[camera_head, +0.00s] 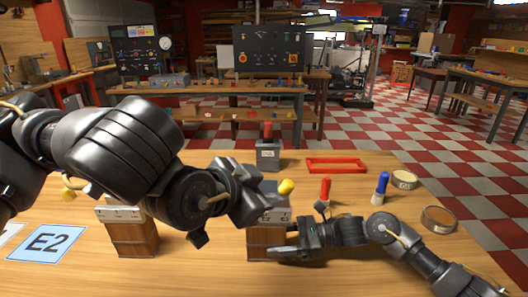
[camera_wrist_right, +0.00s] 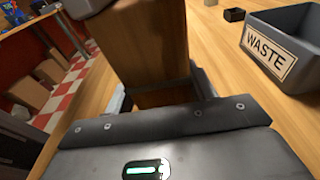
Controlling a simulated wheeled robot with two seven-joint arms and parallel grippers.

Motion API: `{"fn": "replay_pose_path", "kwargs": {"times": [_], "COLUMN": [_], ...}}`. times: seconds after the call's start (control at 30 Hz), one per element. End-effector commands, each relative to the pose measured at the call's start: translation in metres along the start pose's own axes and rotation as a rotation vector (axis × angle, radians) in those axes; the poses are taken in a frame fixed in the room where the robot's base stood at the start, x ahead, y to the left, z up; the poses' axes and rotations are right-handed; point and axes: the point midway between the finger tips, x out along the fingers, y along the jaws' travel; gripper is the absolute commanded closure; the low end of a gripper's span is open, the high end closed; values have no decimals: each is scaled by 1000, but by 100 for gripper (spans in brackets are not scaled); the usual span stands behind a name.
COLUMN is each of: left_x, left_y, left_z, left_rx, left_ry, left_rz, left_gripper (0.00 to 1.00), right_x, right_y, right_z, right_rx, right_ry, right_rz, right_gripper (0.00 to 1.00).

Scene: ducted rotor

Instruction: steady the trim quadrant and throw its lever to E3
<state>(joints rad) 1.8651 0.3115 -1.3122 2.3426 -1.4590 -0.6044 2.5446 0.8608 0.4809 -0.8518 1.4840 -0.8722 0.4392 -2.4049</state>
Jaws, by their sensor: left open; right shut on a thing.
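Two wooden blocks with grey, labelled tops and yellow-knobbed levers stand on the table. I cannot read which is the trim quadrant. The right-hand quadrant (camera_head: 265,240) has its yellow knob (camera_head: 286,187) up at its top right. My right gripper (camera_head: 290,248) is shut on its wooden body, which also shows between the fingers in the right wrist view (camera_wrist_right: 155,50). My left gripper (camera_head: 268,194) is open just left of that knob, over the top; contact is unclear. The left-hand quadrant (camera_head: 135,237) stands apart, its yellow knob (camera_head: 75,186) to the left. My left arm hides parts of both.
A blue E2 card (camera_head: 46,243) lies at the left. Behind are a grey box (camera_head: 267,154) and a red frame (camera_head: 336,164). A red peg (camera_head: 325,190), a blue peg (camera_head: 381,188) and round rolls (camera_head: 439,218) stand right. A WASTE bin (camera_wrist_right: 285,50) shows in the wrist view.

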Motion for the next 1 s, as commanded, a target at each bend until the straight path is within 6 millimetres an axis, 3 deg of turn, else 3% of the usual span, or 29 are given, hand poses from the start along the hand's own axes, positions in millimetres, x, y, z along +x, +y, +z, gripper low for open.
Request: {"fn": "replay_pose_path", "kwargs": {"times": [0.13, 0.17, 0.37, 0.73, 1.0], "left_x": [0, 0, 0, 0, 0], "left_y": [0, 0, 0, 0, 0], "left_z": [0, 0, 0, 0, 0], "left_rx": [0, 0, 0, 0, 0], "left_ry": [0, 0, 0, 0, 0], "left_rz": [0, 0, 0, 0, 0], "left_gripper": [52, 52, 52, 52, 52], "right_x": [0, 0, 0, -9, -61], "right_y": [0, 0, 0, 0, -1], "right_z": [-1, -1, 0, 0, -1], "right_rx": [1, 1, 0, 0, 0], "right_ry": [1, 1, 1, 1, 4], "right_rz": [0, 0, 0, -1, -3], "right_gripper": [65, 43, 19, 19, 19]}}
